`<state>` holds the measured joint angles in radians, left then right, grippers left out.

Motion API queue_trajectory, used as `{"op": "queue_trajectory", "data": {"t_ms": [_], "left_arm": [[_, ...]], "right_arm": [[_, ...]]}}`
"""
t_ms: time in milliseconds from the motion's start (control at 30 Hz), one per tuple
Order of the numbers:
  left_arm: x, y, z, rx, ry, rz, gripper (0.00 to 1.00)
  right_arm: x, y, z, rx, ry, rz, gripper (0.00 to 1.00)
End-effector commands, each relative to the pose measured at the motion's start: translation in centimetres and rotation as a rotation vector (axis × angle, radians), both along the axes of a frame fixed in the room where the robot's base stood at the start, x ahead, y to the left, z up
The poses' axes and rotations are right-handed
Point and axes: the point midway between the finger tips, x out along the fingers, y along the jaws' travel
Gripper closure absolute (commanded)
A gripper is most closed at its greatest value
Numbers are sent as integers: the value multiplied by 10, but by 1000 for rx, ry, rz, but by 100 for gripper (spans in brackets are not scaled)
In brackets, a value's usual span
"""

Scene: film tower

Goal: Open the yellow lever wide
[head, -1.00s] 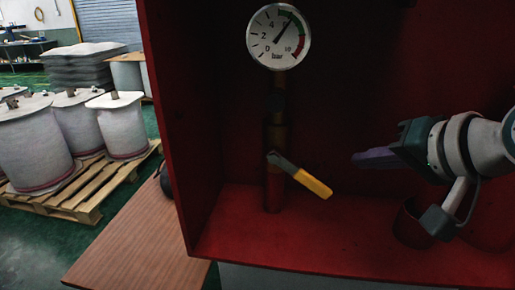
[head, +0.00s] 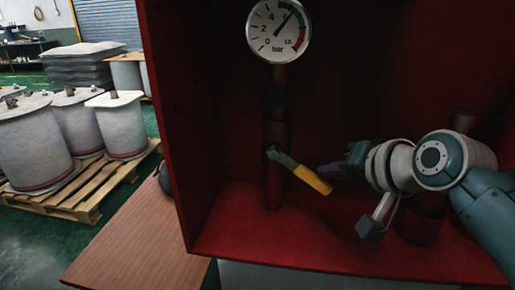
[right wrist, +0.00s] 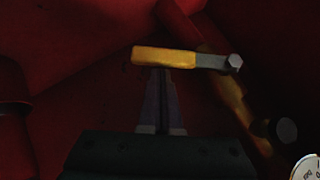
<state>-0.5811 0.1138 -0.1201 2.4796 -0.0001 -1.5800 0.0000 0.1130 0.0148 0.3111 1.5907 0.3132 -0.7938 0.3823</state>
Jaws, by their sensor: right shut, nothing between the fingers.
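The yellow lever (head: 312,180) sits on a vertical brass pipe (head: 275,165) inside the red cabinet. It slants down to the right from its grey pivot end. In the right wrist view the yellow lever (right wrist: 163,58) lies across the picture, its grey arm ending at a bolt on the right. My right gripper (head: 325,172) is shut and empty, just right of the lever's yellow end. In the right wrist view the closed fingertips (right wrist: 161,72) point at the yellow handle; I cannot tell whether they touch it. My left gripper is not in view.
A pressure gauge (head: 278,31) sits above the lever on the pipe. The red cabinet (head: 225,235) walls enclose the lever at the left, back and bottom. A wooden board (head: 135,235) lies outside at lower left, and wrapped rolls (head: 122,125) stand on a pallet beyond.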

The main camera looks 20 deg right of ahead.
Motion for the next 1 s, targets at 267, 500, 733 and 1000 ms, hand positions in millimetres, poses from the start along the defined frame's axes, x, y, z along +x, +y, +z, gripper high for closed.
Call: {"op": "queue_trajectory", "data": {"t_ms": [267, 500, 733, 1000], "left_arm": [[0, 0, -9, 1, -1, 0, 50], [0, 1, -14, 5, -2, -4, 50], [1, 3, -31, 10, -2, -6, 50], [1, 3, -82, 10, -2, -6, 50]], "right_arm": [[1, 0, -7, 38, -24, -1, 100], [1, 2, -10, 68, -41, 1, 100], [2, 4, -23, 138, -81, 1, 100], [7, 13, -50, 321, -194, 2, 100]]}}
